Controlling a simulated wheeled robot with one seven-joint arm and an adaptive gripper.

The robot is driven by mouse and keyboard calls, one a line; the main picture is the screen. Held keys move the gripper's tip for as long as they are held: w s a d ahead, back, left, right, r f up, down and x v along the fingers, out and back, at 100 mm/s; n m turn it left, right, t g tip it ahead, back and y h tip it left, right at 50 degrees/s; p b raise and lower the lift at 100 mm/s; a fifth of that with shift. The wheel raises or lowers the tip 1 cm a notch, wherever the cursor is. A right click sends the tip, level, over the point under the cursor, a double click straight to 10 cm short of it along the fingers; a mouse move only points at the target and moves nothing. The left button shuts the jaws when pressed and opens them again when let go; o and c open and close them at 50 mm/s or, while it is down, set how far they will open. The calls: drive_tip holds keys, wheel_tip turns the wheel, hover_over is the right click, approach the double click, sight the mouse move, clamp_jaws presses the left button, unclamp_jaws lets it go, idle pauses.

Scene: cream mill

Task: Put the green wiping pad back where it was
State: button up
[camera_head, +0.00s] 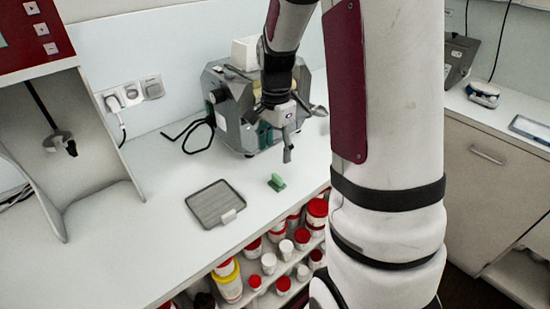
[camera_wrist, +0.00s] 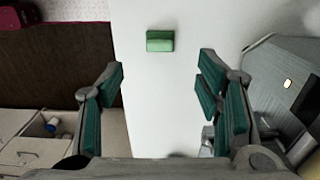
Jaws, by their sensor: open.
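The green wiping pad (camera_head: 277,182) lies on the white counter (camera_head: 150,215), near its front edge and to the right of a grey mat. In the wrist view the green pad (camera_wrist: 160,41) lies on the white surface, ahead of the fingertips and between their lines. My gripper (camera_head: 283,140) is above the counter in front of the grey mill machine (camera_head: 230,120), apart from the pad. In the wrist view my gripper (camera_wrist: 163,80) is open, with its teal finger pads wide apart and nothing between them.
The grey ribbed mat (camera_head: 205,203) with a small white piece on its edge lies left of the pad. Red-lidded jars (camera_head: 270,262) fill the shelf below the counter's front edge.

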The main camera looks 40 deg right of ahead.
drive_tip(key=s+a+r+n+t, duration=0.5)
drive_tip(key=s+a+r+n, duration=1.2)
drive_tip(key=shift+s+a+n, duration=0.2)
drive_tip(key=shift+s+n, duration=0.05)
drive_tip(key=shift+n, duration=0.05)
